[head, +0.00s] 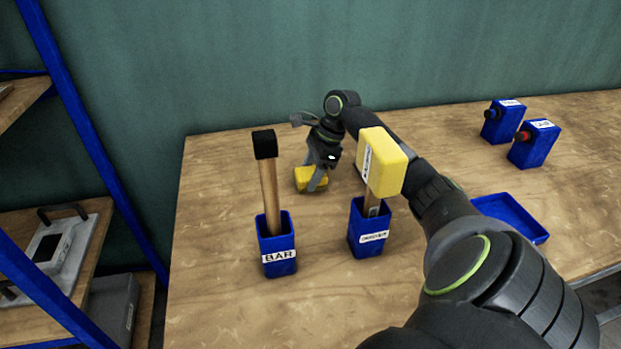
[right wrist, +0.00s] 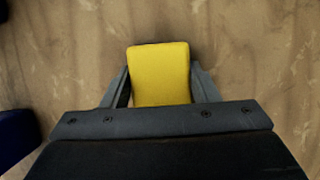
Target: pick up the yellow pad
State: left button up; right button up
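The yellow pad (head: 308,179) lies on the wooden table beyond the two blue holders. It also shows in the right wrist view (right wrist: 160,75), between the two fingers. My right gripper (head: 318,178) points down at the pad, with a finger along each side. In the right wrist view the fingertips (right wrist: 160,82) meet the pad's side edges, so the gripper looks shut on it. The pad appears still at table level; any small gap beneath it cannot be made out. My left gripper is not in view.
A blue holder (head: 277,256) marked BAR holds a black-topped wooden stick (head: 268,182). Another blue holder (head: 367,242) holds a stick with a yellow block (head: 386,165), close to my right arm. A blue tray (head: 512,216) and two blue boxes (head: 533,149) (head: 502,125) are at right.

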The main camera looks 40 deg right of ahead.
aim_at(311, 172)
jog(key=c, duration=0.5)
notch_tip(311, 172, up, 10)
jog(key=shift+r, duration=0.1)
